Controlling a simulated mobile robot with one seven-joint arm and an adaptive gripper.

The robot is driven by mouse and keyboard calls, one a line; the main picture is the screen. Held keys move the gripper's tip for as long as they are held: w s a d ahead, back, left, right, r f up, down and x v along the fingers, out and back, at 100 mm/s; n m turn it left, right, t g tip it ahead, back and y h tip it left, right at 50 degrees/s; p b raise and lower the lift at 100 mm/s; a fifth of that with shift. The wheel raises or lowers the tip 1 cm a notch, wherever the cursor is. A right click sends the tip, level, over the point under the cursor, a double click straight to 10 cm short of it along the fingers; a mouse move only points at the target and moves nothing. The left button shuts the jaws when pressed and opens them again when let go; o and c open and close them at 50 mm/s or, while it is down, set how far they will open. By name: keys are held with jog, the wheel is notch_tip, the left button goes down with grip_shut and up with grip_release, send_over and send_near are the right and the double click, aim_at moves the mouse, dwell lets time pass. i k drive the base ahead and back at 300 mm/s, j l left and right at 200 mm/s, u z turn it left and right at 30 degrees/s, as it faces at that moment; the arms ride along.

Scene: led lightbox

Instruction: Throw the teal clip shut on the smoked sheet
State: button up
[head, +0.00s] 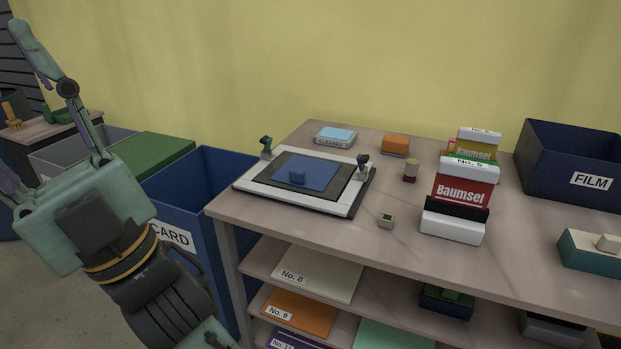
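The lightbox (242,184) lies on the tabletop with a pale frame and a dark inner panel. A dark, bluish clip (266,146) stands upright on the frame's far left corner. A second clip, dark and purplish (362,163), stands upright on the right side. I cannot make out a clearly teal clip; the dark area around the blue sheet may be a smoked sheet. My gripper (20,115) is at the far left, empty, fingers spread, well away from the lightbox.
A blue bin labelled CARD (214,168) stands left of the table (330,233). A cleaner box (335,137), an orange block (396,144), a small cylinder (410,171), a small cube (386,221), Baumsel boxes (464,188) and a FILM bin (580,155) share the tabletop.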

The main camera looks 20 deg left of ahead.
aim_at(266, 141)
jog(key=j, duration=1.05)
jog(key=i+j, duration=0.15)
jog(key=j, duration=0.9)
